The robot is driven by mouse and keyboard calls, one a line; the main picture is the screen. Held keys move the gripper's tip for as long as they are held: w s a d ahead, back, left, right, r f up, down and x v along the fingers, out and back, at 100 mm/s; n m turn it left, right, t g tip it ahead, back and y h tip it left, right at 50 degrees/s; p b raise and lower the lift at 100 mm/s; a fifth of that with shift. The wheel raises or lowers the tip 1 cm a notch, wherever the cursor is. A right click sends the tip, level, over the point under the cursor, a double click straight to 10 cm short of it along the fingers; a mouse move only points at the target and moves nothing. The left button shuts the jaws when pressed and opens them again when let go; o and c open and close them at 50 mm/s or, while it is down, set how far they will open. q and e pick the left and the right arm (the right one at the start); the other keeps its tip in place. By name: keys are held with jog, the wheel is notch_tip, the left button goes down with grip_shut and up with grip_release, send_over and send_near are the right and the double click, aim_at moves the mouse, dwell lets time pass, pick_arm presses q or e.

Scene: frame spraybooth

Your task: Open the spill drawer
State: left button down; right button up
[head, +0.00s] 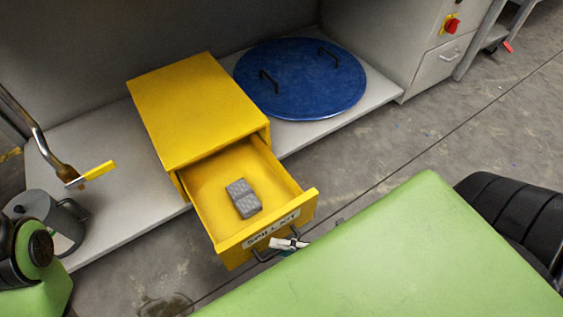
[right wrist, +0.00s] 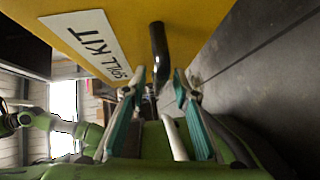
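The yellow spill drawer (head: 285,208) is pulled well out of its yellow cabinet (head: 197,105), and its inside shows. A grey patterned block or pad (head: 243,198) lies in it. Its front carries a SPILL KIT label (head: 271,229), which the right wrist view also shows (right wrist: 88,45). My right gripper (head: 288,243) is at the dark drawer handle (head: 267,256). In the right wrist view my right gripper (right wrist: 158,80) has its fingers apart, with the handle (right wrist: 158,45) between them and gaps showing beside it. My left gripper is not in view.
The cabinet stands on a low grey shelf (head: 115,165). A blue round lid (head: 300,78) with two handles lies right of it. A grey pot (head: 50,215) and a pipe with a yellow lever (head: 98,171) are at left. Bare floor (head: 400,140) lies at right.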

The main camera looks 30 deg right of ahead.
jog(key=v, duration=1.2)
dwell(0.5)
